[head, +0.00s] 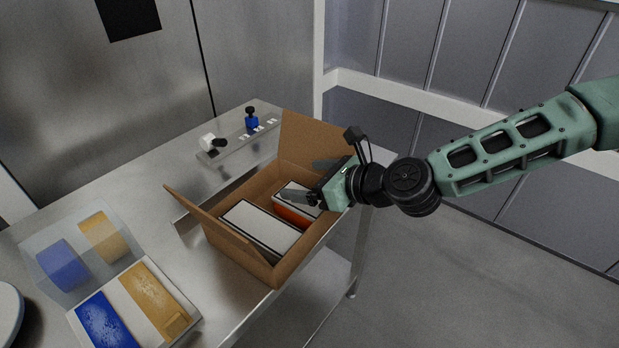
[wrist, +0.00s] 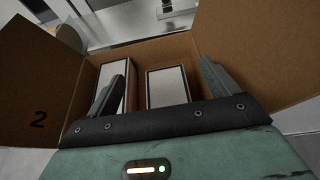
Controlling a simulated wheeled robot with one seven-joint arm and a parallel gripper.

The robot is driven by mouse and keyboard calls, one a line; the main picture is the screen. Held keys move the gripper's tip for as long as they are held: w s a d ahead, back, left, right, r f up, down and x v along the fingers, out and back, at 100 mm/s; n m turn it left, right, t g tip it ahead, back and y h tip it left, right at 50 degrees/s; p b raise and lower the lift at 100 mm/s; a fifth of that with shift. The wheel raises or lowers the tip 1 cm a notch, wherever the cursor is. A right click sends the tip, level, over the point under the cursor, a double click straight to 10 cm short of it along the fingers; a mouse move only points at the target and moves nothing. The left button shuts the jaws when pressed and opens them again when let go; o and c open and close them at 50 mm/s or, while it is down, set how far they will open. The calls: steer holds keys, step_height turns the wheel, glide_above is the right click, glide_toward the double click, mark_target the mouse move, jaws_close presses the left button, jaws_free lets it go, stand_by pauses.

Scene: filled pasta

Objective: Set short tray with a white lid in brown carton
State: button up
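The brown carton (head: 243,258) stands open on the metal table, flaps spread. Inside it lies a short tray with a white lid and orange side (head: 293,213), on the side nearer my arm. In the wrist view the short tray (wrist: 168,88) shows lid up inside the carton (wrist: 150,49). My gripper (head: 304,181) reaches over the carton's near side wall. Its two fingers are spread wide, and in the wrist view my gripper (wrist: 161,75) has the short tray between them with gaps at both sides. Part of the short tray is hidden by my gripper.
A longer white-lidded tray (head: 262,229) lies beside the short one in the carton. A divided tray of blue and yellow contents (head: 135,312) and a clear container (head: 78,250) are at front left. A rack with small bottles (head: 238,141) stands behind the carton.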

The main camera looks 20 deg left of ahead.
steer(key=shift+r, duration=0.35)
steer(key=v, duration=1.2)
steer(key=s+d+f+n+g+h, duration=0.2)
steer(key=s+d+f+n+h, duration=0.15)
steer(key=s+n, duration=0.35)
steer(key=s+d+f+n+g+h, duration=0.25)
steer(key=s+n+h, duration=0.2)
steer(key=n, duration=0.45)
steer(key=s+d+r+n+h, duration=0.4)
steer(key=s+d+r+n, duration=0.4)
steer(key=d+n, duration=0.3)
steer(key=shift+n, duration=1.2)
steer(key=shift+d, duration=0.1)
steer(key=shift+c, duration=0.4)
